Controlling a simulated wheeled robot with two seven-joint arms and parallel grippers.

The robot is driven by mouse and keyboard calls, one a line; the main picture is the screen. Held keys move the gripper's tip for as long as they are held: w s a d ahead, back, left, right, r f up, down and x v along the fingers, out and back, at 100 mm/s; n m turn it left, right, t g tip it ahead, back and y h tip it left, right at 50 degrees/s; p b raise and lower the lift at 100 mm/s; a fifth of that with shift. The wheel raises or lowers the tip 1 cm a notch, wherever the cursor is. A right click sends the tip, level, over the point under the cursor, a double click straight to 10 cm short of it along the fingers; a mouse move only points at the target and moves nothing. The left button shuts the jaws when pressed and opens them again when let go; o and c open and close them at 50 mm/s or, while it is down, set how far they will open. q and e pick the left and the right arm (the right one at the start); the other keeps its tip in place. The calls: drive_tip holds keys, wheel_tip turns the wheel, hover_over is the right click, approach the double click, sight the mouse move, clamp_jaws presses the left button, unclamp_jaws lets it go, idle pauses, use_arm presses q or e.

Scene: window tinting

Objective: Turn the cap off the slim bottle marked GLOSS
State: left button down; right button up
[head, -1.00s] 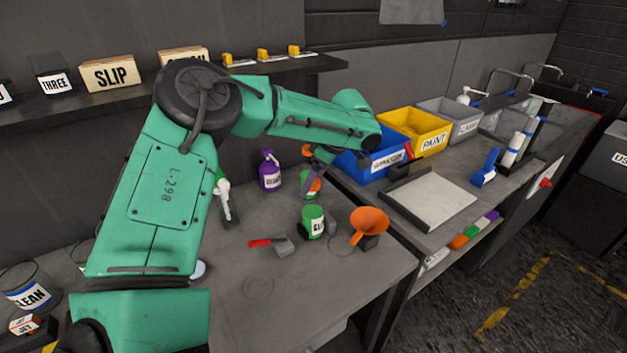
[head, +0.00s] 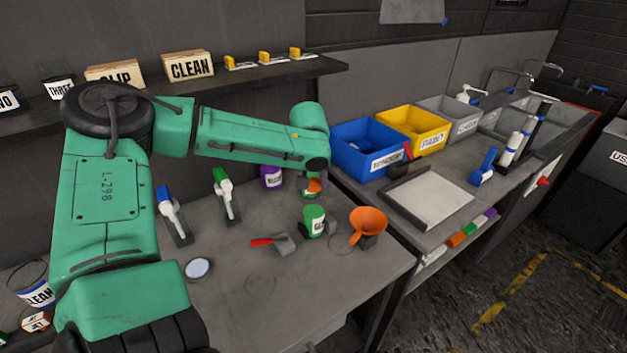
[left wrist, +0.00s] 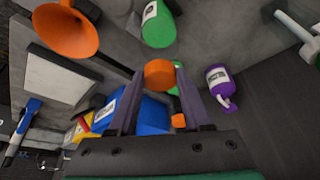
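A small green bottle (head: 308,194) with an orange top stands near the back of the bench; my left arm partly covers it and I cannot read its label. In the left wrist view its round orange cap (left wrist: 158,74) shows at the fingertips, with some green beside it. My left gripper (left wrist: 159,80) is open, one finger on each side of the cap, with narrow gaps seeming to show. A wider green container (head: 314,221) with a label starting "GL" stands nearer me; it also shows in the left wrist view (left wrist: 158,25). My right gripper is not in view.
An orange funnel (head: 368,224) stands right of the wider green container. A red-handled scraper (head: 281,243) lies in front. A purple bottle (head: 271,178) stands close on the left. Blue (head: 352,138) and yellow (head: 416,120) bins stand behind right.

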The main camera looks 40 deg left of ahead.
sight(315, 184)
use_arm(q)
drive_tip(key=shift+f+n+b, duration=0.2)
drive_tip(key=shift+n+b, duration=0.1)
drive_tip(key=shift+b, duration=0.1)
drive_tip(key=shift+w+f+n+g+y+b, duration=0.15)
drive_tip(key=shift+n+g+y+b, duration=0.25)
drive_tip(key=shift+n+b, duration=0.5)
drive_tip(key=n, duration=0.3)
drive_tip(key=shift+g+y, duration=0.3)
drive_tip(key=shift+g, duration=0.1)
drive_tip(key=shift+r+n+g, duration=0.2)
drive_tip(key=shift+n+g, duration=0.3)
drive_tip(key=shift+n, duration=0.7)
drive_tip(key=shift+d+r, duration=0.2)
drive_tip(key=shift+r, duration=0.15)
drive_tip(key=shift+s+a+r+p, duration=0.2)
drive_tip(key=shift+a+r+p, duration=0.05)
drive_tip(key=shift+r+p, duration=0.45)
drive_tip(key=shift+w+d+r+p, duration=0.15)
drive_tip(key=shift+r+p, duration=0.35)
drive_tip(key=shift+r, duration=0.1)
drive_tip(key=shift+r+p, duration=0.75)
drive_tip(key=shift+r, duration=0.25)
